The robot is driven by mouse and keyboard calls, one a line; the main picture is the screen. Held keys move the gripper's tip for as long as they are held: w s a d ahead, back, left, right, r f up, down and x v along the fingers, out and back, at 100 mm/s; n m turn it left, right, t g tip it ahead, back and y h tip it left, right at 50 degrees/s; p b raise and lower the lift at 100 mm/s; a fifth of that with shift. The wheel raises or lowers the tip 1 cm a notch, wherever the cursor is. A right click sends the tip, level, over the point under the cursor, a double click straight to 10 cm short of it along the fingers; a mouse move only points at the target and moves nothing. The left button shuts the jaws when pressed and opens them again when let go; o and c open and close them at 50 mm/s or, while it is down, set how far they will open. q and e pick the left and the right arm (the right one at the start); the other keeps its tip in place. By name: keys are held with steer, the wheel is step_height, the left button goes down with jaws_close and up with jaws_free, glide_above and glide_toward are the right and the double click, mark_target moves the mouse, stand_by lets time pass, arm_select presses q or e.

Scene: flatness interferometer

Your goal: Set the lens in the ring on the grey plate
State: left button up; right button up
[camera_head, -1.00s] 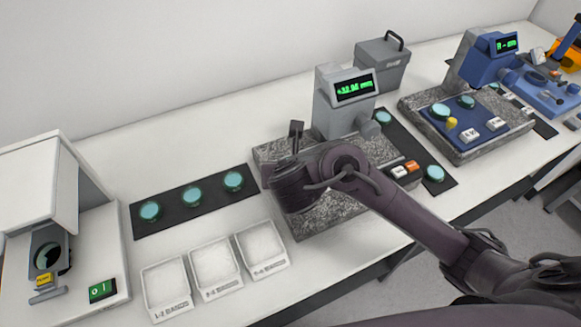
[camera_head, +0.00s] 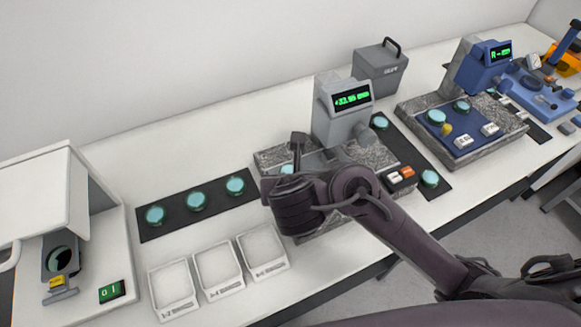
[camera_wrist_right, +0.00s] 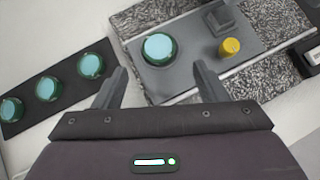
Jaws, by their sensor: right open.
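A teal lens with a dark green rim (camera_wrist_right: 158,48) lies on the grey plate (camera_wrist_right: 190,52) in the right wrist view; a ring under or around it cannot be told apart from the rim. The lens shows partly in the head view (camera_head: 287,169), behind my right gripper. My right gripper (camera_wrist_right: 160,72) is open, its fingertips apart, pointing toward the lens with nothing between them. In the head view my right arm hides much of the plate. A yellow knob (camera_wrist_right: 229,47) and a dark grey block (camera_wrist_right: 220,20) stand on the plate, right of the lens. My left gripper is not in view.
A black mat (camera_head: 215,205) with three similar lenses lies left of the speckled stone base (camera_head: 375,153). Three white trays (camera_head: 218,268) stand in front. A grey gauge with green display (camera_head: 345,105) rises behind the plate. A blue station (camera_head: 487,67) stands right.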

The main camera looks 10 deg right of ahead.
steer(key=shift+p+v, duration=0.45)
steer(key=shift+v, duration=2.25)
